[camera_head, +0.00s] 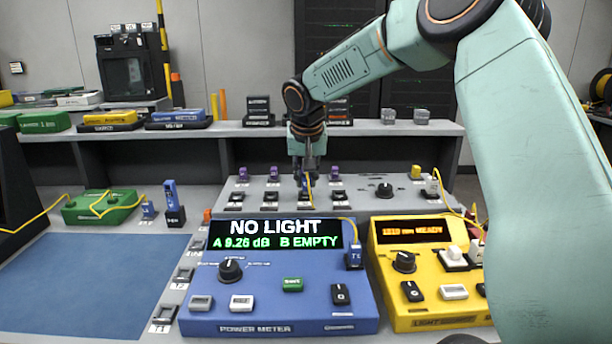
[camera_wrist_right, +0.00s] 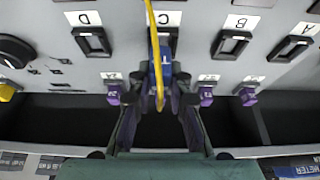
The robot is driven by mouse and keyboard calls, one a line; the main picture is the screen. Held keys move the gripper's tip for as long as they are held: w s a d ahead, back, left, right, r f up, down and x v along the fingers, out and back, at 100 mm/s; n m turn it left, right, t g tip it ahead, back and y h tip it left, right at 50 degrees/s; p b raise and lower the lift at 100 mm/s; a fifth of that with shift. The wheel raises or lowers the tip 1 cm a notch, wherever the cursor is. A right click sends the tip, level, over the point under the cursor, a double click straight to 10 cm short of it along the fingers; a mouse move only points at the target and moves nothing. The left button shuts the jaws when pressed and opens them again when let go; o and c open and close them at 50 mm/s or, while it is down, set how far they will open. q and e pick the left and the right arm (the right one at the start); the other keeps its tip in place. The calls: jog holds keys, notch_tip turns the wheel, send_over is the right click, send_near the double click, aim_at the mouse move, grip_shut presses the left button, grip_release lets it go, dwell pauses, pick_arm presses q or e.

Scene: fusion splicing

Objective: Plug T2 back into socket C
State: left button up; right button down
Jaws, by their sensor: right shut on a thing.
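My right gripper (camera_head: 307,172) points down over the grey socket panel (camera_head: 240,190) behind the power meter. It is shut on a blue connector (camera_head: 306,184) with a yellow cable; the connector also shows in the right wrist view (camera_wrist_right: 161,65). Only a "T" is readable on it, the number is hidden. In that view the C label (camera_wrist_right: 168,18) shows behind the cable, and the connector covers socket C. Sockets D (camera_wrist_right: 93,42), B (camera_wrist_right: 230,44) and A (camera_wrist_right: 290,48) look empty. I cannot tell whether the connector is seated. My left gripper is not in view.
The blue power meter (camera_head: 270,312) reads "NO LIGHT, A 9.26 dB, B EMPTY", with plug T1 (camera_head: 355,256) at its right. A yellow light source (camera_head: 440,318) stands beside it. Purple plugs (camera_head: 274,172) line the panel's back. The blue mat (camera_head: 90,285) is clear.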

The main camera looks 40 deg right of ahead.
jog(key=shift+w+d+f, duration=0.1)
jog(key=shift+w+f, duration=0.05)
jog(key=shift+a, duration=0.2)
jog(key=shift+d, duration=0.2)
dwell(0.5)
jog(key=shift+a+p, duration=0.1)
jog(key=shift+p, duration=0.4)
jog(key=shift+f+b, duration=0.35)
jog(key=shift+f, duration=0.15)
dwell(0.4)
